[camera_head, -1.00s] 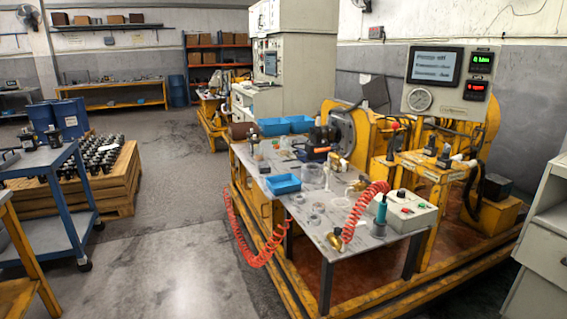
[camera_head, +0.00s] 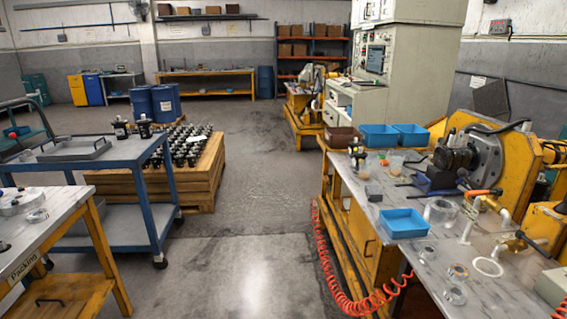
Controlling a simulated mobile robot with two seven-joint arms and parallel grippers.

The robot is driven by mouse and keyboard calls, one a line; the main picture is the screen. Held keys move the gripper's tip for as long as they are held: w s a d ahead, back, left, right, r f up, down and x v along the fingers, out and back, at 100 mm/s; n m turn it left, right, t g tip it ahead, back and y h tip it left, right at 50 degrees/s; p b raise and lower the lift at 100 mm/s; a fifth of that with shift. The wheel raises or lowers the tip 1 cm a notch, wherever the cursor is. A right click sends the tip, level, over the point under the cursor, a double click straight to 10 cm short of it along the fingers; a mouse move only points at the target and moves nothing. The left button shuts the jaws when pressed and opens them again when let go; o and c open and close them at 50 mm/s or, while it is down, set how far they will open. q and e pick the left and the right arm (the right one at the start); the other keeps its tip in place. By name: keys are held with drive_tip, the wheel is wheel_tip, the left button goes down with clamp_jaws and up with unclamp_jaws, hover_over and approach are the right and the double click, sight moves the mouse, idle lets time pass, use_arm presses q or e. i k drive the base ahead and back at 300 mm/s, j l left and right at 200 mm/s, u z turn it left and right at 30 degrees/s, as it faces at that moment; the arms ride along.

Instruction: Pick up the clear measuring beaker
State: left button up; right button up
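A clear, round-walled vessel (camera_head: 441,211) stands on the grey workbench (camera_head: 455,258) at the right, just right of the small blue tray (camera_head: 403,223). It looks like a clear beaker, but measuring marks are too small to tell. Farther back on the same bench, small translucent cups (camera_head: 396,160) stand in front of the blue bins, and I cannot tell whether one of these is the measuring beaker. Neither of my grippers shows in this view.
Two blue bins (camera_head: 380,136) sit at the bench's far end, beside a motor assembly (camera_head: 458,152). A red coiled hose (camera_head: 330,278) hangs along the bench's left side. A blue cart (camera_head: 108,154) and a wooden pallet box (camera_head: 190,182) stand left. Open floor (camera_head: 250,240) lies between.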

sight(365, 165)
drive_tip(key=i+j, duration=0.15)
drive_tip(key=i, duration=0.3)
drive_tip(key=i+j+z, duration=0.1)
drive_tip(key=i, duration=0.4)
drive_tip(key=i+j+z, duration=0.1)
drive_tip(key=i, duration=0.35)
drive_tip(key=j, duration=0.1)
